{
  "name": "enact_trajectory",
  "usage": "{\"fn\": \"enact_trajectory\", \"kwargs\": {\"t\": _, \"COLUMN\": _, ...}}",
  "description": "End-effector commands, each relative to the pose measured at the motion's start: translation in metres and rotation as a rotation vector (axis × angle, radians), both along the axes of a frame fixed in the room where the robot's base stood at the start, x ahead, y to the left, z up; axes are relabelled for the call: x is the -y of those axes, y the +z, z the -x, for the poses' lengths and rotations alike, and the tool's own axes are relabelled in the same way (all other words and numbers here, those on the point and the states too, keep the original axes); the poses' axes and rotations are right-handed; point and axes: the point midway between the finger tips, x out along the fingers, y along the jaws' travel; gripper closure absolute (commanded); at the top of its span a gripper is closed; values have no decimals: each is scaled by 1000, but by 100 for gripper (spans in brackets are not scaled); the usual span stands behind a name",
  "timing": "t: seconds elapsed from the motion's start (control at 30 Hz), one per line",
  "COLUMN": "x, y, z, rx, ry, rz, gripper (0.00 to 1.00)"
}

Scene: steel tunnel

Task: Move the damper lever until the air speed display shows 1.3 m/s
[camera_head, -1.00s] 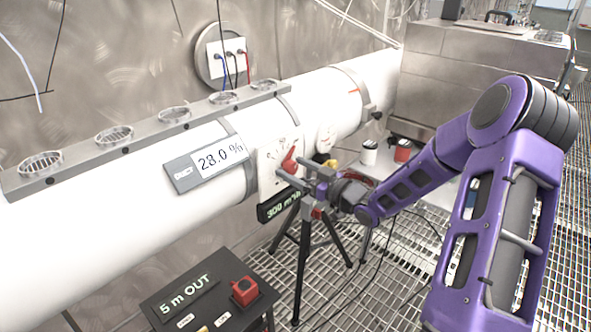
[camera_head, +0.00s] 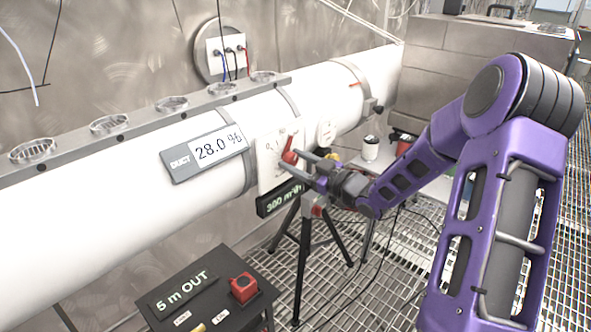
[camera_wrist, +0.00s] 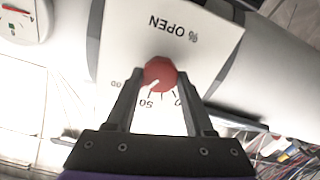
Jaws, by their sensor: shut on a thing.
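The red damper lever (camera_head: 289,156) sits on a white plate (camera_head: 268,178) on the side of the white duct. In the wrist view the lever's round red end (camera_wrist: 160,72) lies between my two fingers, above a scale marked "% OPEN". A dark display (camera_head: 280,199) below the plate seems to read 300 m³/h. No display in m/s is legible.
A dark box (camera_head: 205,295) marked "5 m OUT" with a red knob (camera_head: 243,288) stands at the lower front. A black tripod (camera_head: 305,250) stands below my gripper on the grating floor. A round gauge (camera_head: 326,134) is on the duct right of the plate.

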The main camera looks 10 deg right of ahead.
Motion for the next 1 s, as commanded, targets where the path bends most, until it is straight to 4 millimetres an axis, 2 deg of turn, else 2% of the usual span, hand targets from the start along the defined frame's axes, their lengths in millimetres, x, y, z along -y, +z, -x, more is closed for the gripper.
{"fn": "enact_trajectory", "kwargs": {"t": 0.4, "x": 0, "y": 0, "z": 1, "rx": 25, "ry": -1, "rz": 38, "gripper": 100}}
{"fn": "enact_trajectory", "kwargs": {"t": 0.43, "x": 0, "y": 0, "z": 1, "rx": 25, "ry": -1, "rz": 38, "gripper": 42}}
{"fn": "enact_trajectory", "kwargs": {"t": 0.57, "x": 0, "y": 0, "z": 0, "rx": 26, "ry": 0, "rz": 37, "gripper": 18}}
{"fn": "enact_trajectory", "kwargs": {"t": 0.87, "x": 0, "y": 0, "z": 1, "rx": 25, "ry": 0, "rz": 36, "gripper": 17}}
{"fn": "enact_trajectory", "kwargs": {"t": 1.0, "x": 7, "y": 0, "z": 9, "rx": 24, "ry": -2, "rz": 37, "gripper": 17}}
